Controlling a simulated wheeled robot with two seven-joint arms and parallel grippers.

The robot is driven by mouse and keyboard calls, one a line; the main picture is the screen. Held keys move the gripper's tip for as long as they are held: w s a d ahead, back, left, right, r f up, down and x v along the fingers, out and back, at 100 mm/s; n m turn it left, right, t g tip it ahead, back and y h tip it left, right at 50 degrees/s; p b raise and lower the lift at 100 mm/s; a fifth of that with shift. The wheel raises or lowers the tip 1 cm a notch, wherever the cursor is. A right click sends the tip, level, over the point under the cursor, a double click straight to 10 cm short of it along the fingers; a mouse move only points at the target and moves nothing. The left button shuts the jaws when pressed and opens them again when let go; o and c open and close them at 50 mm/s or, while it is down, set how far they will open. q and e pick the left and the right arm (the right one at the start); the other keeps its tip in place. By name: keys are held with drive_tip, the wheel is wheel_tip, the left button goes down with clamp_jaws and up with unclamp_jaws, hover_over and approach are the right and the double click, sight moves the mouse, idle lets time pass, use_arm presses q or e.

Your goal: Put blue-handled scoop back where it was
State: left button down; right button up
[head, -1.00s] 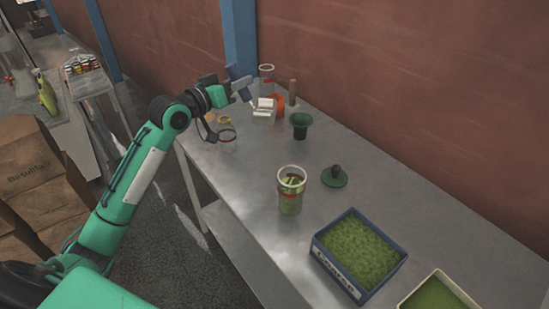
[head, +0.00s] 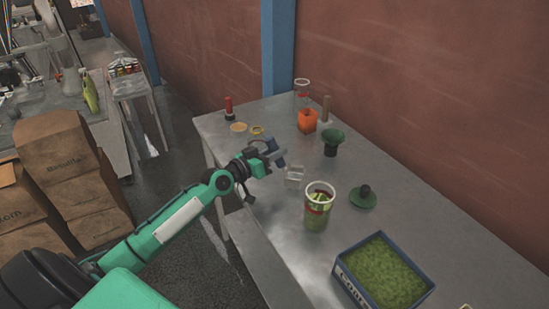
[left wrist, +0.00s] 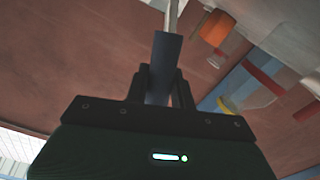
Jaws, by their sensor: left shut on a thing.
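My left gripper (head: 270,160) is shut on the blue handle (left wrist: 165,65) of the scoop. In the left wrist view the handle stands upright between the two fingers, with a pale shaft running out of the top of the picture. In the head view the scoop's clear, pale head (head: 294,174) points to the right of the gripper, over the left part of the table. I cannot tell whether it touches the tabletop. The jar of green powder (head: 318,212) stands just right of the scoop head. My right gripper is out of view.
A blue tray of green powder (head: 340,272) stands at the front. A dark green lid (head: 363,196), a green funnel (head: 332,142) and an orange scoop (head: 307,121) stand farther back. A red-handled item (head: 229,107) and yellow rings are at the far-left end of the metal table (head: 400,210).

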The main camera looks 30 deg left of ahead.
use_arm(q)
drive_tip(key=shift+f, duration=0.7)
drive_tip(key=shift+f+b, duration=0.2)
drive_tip(key=shift+b, duration=0.1)
drive_tip(key=c, duration=1.2)
unclamp_jaws()
drive_tip(key=shift+r, duration=0.1)
